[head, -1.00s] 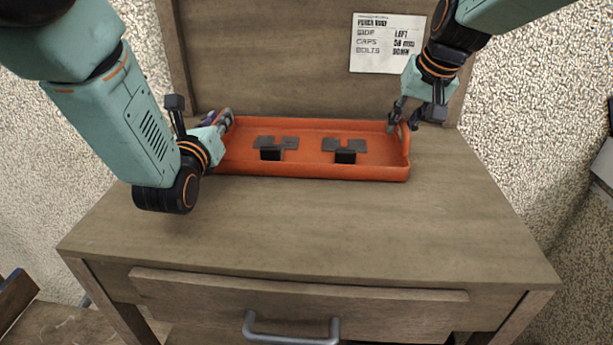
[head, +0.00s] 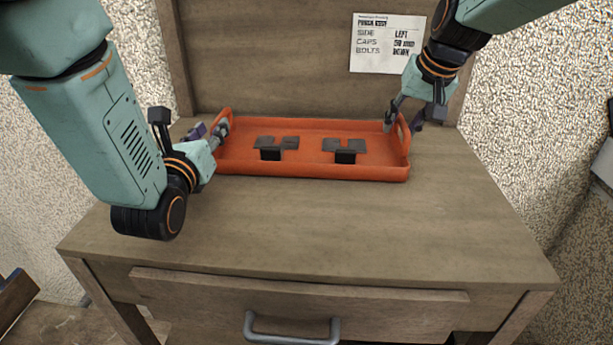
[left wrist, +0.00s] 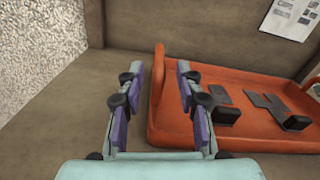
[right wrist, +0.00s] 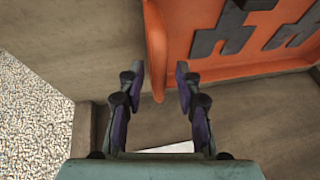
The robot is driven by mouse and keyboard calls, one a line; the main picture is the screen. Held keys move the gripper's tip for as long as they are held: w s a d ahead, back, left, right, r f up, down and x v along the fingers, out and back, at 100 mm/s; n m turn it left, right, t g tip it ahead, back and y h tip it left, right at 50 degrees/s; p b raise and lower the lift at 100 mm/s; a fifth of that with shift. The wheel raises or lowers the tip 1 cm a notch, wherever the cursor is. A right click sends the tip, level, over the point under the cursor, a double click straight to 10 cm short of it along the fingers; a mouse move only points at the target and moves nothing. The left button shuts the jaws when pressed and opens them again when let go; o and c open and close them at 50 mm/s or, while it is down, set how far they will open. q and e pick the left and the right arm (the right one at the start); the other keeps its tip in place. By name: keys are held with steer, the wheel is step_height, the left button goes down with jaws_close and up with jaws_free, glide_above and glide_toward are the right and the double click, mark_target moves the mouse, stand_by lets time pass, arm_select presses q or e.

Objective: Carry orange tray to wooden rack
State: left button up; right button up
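The orange tray (head: 310,172) lies flat on the wooden bench, with a raised looped handle at each end. Two dark brackets (head: 276,145) (head: 345,148) rest in it. My left gripper (head: 210,132) is open at the tray's left end. In the left wrist view its fingers (left wrist: 157,70) stand apart on either side of the left handle (left wrist: 157,78). My right gripper (head: 404,116) is open at the right end. In the right wrist view its fingers (right wrist: 159,70) stand either side of the tray's end wall (right wrist: 156,45). I cannot identify a wooden rack.
The wooden bench (head: 330,225) has a tall back panel and a drawer with a metal handle (head: 290,330) at the front. A printed note (head: 387,43) is on the back panel. The bench top before the tray is clear. A grey object (head: 603,165) is at the right edge.

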arm_select(q)
steer(key=s, duration=0.6)
steer(key=shift+s+a, duration=0.2)
steer(key=shift+s, duration=0.4)
arm_select(e)
steer(key=shift+s+r, duration=0.1)
steer(key=shift+r, duration=0.05)
steer(key=v, duration=1.1)
steer(key=shift+s+r, duration=0.15)
steer(key=shift+r, duration=0.15)
arm_select(q)
steer(key=shift+f, duration=0.1)
arm_select(e)
steer(key=shift+d, duration=0.1)
